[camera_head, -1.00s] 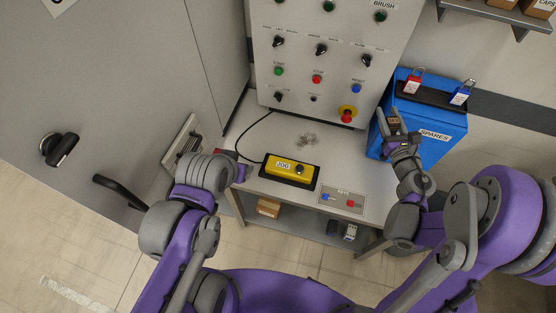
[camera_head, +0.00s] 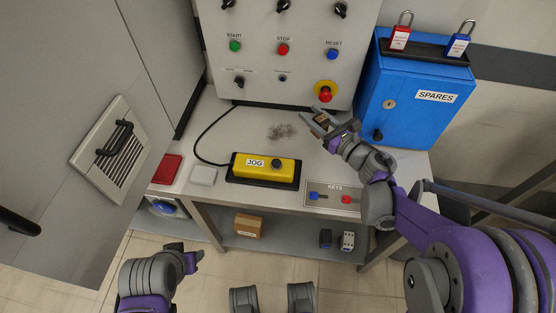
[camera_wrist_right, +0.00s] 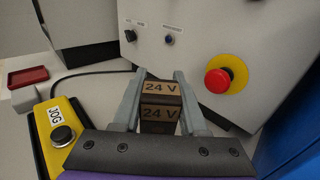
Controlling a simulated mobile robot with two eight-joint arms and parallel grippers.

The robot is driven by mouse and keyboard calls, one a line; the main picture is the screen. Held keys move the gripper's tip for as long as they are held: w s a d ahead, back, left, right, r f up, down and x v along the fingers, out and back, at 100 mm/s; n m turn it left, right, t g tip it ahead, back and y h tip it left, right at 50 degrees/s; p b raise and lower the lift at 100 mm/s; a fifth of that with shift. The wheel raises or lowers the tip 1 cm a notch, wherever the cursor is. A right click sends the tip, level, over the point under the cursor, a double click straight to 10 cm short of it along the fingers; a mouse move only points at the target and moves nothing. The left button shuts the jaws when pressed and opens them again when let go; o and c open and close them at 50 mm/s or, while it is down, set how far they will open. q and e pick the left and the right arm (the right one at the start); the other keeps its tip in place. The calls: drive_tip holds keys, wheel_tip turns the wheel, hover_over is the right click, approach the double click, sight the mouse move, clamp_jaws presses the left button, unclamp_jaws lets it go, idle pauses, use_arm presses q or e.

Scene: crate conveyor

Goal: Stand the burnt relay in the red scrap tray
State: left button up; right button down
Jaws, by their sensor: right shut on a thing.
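My right gripper (camera_head: 322,120) is shut on a brown, dark-edged relay (camera_wrist_right: 161,98) marked 24 V. The relay sits between the two grey fingers in the right wrist view and shows small in the head view (camera_head: 321,119). It is held over the right back part of the table, in front of the control panel. The red scrap tray (camera_head: 166,169) lies at the table's left end, well apart from the relay; it also shows at the left of the right wrist view (camera_wrist_right: 27,75). My left gripper (camera_head: 192,259) is low in front of the table; its jaws are unclear.
A yellow JOG box (camera_head: 265,169) with a cable and a white block (camera_head: 203,176) lie between tray and relay. A KEYS plate (camera_head: 332,200) is at the front. The blue SPARES cabinet (camera_head: 412,105) stands right.

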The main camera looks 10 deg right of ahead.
wheel_tip(320, 180, down, 10)
drive_tip(key=b, duration=0.3)
drive_tip(key=shift+r, duration=0.1)
drive_tip(key=shift+f, duration=0.2)
drive_tip(key=shift+c, duration=2.2)
unclamp_jaws()
